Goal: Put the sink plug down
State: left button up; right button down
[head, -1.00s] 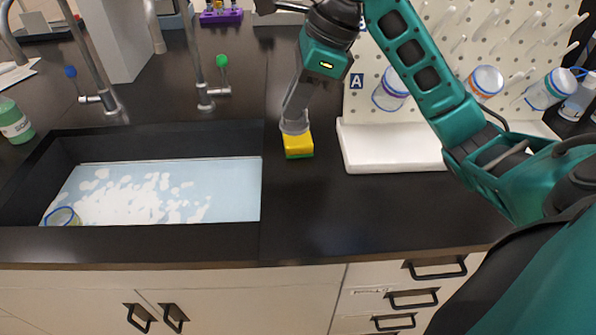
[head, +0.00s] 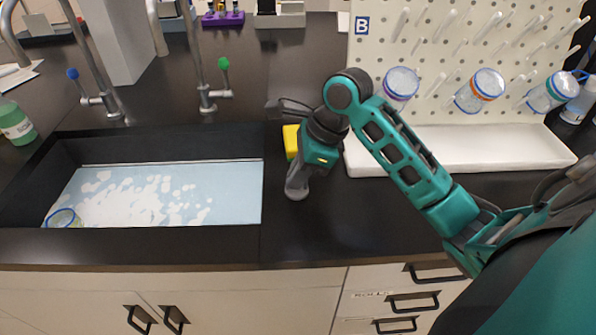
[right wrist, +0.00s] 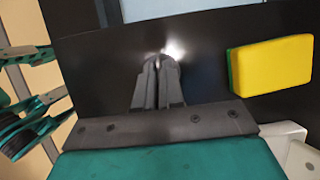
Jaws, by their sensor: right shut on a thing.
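My right gripper (head: 297,182) is over the dark counter just right of the sink, fingers pointing down. In the right wrist view its fingers (right wrist: 158,78) are nearly together. It is shut on the sink plug, a small grey rounded piece (head: 296,194) at the fingertips in the head view; the fingers hide most of it. The piece is close to the counter top; I cannot tell whether it touches. A bright glare sits by the fingertips in the wrist view. My left gripper is not in view.
The sink (head: 262,190) holds water, foam and a blue-rimmed beaker (head: 62,218). A yellow and green sponge (head: 290,140) lies behind my gripper; it also shows in the wrist view (right wrist: 272,66). A white tray (head: 480,150) under a pegboard stands right. The counter's front strip is clear.

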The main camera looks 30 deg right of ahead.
jog(key=c, duration=1.3)
grip_release()
jog(key=shift+o, duration=0.2)
jog(key=v, duration=1.2)
